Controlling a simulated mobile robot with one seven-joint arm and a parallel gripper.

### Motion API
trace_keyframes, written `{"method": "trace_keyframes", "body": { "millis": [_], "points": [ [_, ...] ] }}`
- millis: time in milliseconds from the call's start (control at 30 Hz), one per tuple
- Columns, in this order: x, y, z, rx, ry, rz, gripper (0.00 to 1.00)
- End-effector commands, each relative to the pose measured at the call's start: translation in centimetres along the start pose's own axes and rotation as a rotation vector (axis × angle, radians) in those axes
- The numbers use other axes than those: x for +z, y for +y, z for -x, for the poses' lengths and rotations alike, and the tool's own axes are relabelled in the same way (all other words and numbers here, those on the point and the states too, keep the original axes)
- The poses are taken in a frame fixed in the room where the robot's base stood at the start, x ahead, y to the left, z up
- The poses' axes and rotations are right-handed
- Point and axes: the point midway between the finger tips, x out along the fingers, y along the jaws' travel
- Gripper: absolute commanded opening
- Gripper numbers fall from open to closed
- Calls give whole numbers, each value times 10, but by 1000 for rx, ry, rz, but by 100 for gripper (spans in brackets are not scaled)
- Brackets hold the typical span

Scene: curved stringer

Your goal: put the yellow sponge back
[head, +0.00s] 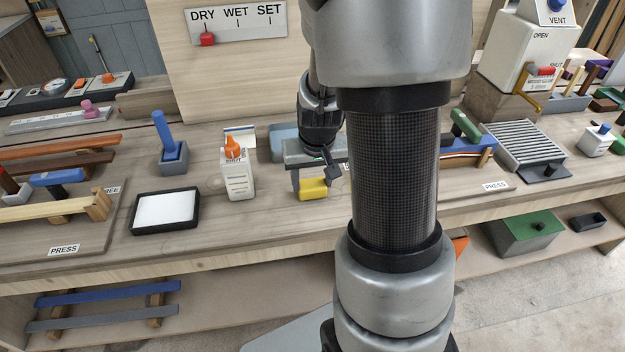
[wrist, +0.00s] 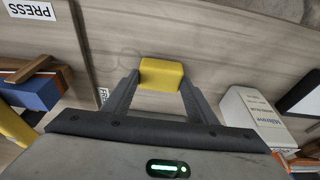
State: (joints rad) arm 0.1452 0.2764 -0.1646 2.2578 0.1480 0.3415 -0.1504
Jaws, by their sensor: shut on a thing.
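The yellow sponge (head: 313,188) is a small block near the front middle of the bench. My gripper (head: 311,180) points down at it, with one finger on either side. In the wrist view the sponge (wrist: 161,73) sits between the two fingertips of my gripper (wrist: 160,84), which is shut on it. The sponge is low over the wood; I cannot tell whether it touches the bench. A shallow blue-grey tray (head: 278,134) stands just behind my gripper and is partly hidden by it.
A white bottle with an orange top (head: 236,172) stands left of the sponge. A black-framed white pad (head: 165,210) lies further left. A blue-handled tool stands in a grey holder (head: 174,160). The blue block assembly (head: 467,152) is to the right. Bare wood lies in front of the bottle.

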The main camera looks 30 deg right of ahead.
Motion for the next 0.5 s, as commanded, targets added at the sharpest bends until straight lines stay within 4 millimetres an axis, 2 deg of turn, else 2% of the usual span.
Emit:
{"method": "trace_keyframes", "body": {
  "millis": [100,133,233,500],
  "points": [
    [1,0,-4,0,0,0,31],
    [1,0,-4,0,0,0,54],
    [1,0,-3,0,0,0,71],
    [1,0,-2,0,0,0,71]
  ]
}}
